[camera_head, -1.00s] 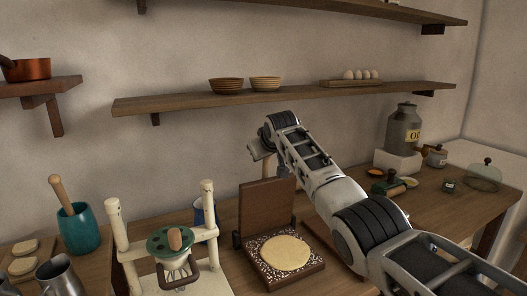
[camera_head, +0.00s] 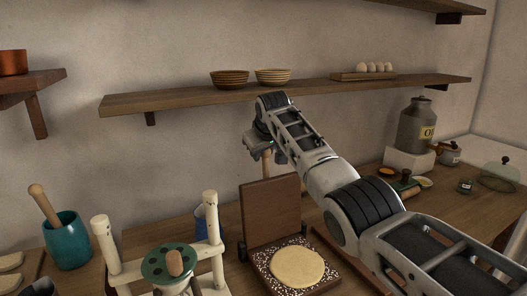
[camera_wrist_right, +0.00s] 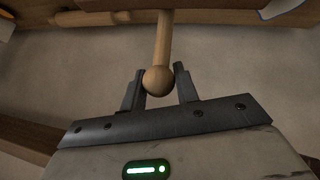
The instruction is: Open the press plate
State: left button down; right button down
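The press stands on the counter with its wooden upper plate (camera_head: 270,208) swung up, roughly upright. Its patterned lower plate (camera_head: 262,257) bears a round flat piece of dough (camera_head: 297,267). A pale handle (camera_head: 266,163) rises behind the top of the upper plate. My right gripper (camera_head: 262,155) is above that plate at the handle's end. In the right wrist view, the handle's round knob (camera_wrist_right: 158,81) sits between the two fingers of my right gripper (camera_wrist_right: 160,72). The fingers stand apart, with a small gap visible beside the handle. My left gripper is not in view.
A teal mortar (camera_head: 68,240) is farther left. A shelf (camera_head: 200,98) with bowls runs above. A grey can (camera_head: 417,126) stands at the back right.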

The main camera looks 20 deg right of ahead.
jog(key=c, duration=1.2)
grip_release()
jog(key=shift+s+f, duration=0.15)
jog(key=shift+f, duration=0.1)
jog(key=shift+o, duration=0.5)
jog(key=shift+r, duration=0.1)
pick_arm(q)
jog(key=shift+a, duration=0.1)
pick_arm(e)
jog(key=shift+s+r, duration=0.25)
jog(key=shift+r, duration=0.2)
pick_arm(q)
jog(key=b, duration=0.2)
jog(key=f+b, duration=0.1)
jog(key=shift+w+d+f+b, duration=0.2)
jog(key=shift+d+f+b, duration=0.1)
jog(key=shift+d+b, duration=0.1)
pick_arm(e)
jog(key=v, duration=1.5)
jog(key=shift+a, duration=0.15)
